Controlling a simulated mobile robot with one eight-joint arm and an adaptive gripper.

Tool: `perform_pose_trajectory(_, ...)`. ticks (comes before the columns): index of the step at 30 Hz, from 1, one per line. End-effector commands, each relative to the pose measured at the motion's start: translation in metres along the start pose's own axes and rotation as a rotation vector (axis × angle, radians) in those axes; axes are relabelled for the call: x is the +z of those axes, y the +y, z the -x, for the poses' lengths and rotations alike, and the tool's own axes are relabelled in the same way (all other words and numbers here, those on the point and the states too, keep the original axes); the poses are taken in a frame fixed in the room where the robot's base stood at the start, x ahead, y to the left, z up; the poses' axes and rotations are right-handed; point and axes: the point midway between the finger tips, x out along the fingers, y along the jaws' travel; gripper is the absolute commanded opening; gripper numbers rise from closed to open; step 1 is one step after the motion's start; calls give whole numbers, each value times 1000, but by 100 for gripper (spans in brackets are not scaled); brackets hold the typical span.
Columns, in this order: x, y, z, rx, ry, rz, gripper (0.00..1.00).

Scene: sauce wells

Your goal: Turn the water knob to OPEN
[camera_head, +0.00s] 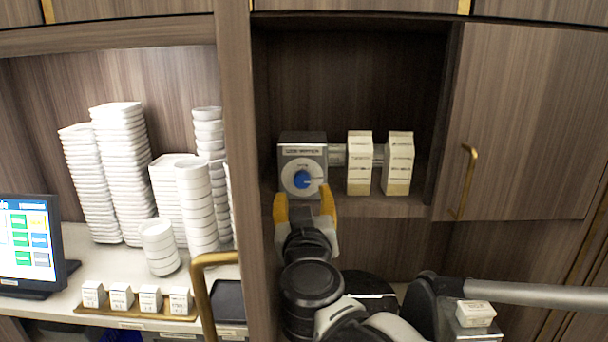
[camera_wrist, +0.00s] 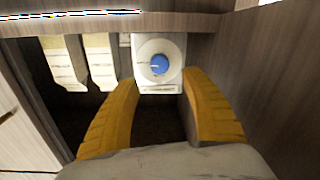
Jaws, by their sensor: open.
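The water knob (camera_head: 302,179) is a blue knob on a white round dial, on the front of a grey box (camera_head: 302,139) on the cabinet shelf. The box's label is too small to read surely. In the wrist view the blue knob (camera_wrist: 159,64) shows past the fingertips, between the two yellow fingers. My gripper (camera_head: 305,202) is open and empty, just in front of and slightly below the dial. It also shows in the wrist view (camera_wrist: 160,82) with its fingers spread. I cannot tell exactly which mark the knob points at.
Two cartons (camera_head: 360,163) (camera_head: 397,163) stand right of the box on the same shelf (camera_head: 420,208). A cabinet divider (camera_head: 235,120) is close on the left. A door with a brass handle (camera_head: 468,180) is at right. Stacked white dishes (camera_head: 120,170) and a screen (camera_head: 28,245) are at left.

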Motion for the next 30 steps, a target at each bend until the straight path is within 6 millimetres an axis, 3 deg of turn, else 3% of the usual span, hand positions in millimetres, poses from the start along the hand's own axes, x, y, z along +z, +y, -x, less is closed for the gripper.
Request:
perform_pose_trajectory(3,-1,2,-26,4,-1,0,55)
perform_pose_trajectory(10,-1,1,-63,2,-1,0,55)
perform_pose_trajectory(15,0,1,-75,2,-1,0,55)
perform_pose_trajectory(23,0,1,-76,1,-1,0,55)
perform_pose_trajectory(28,0,1,-76,1,-1,0,7)
perform_pose_trajectory(30,0,1,-76,1,-1,0,1)
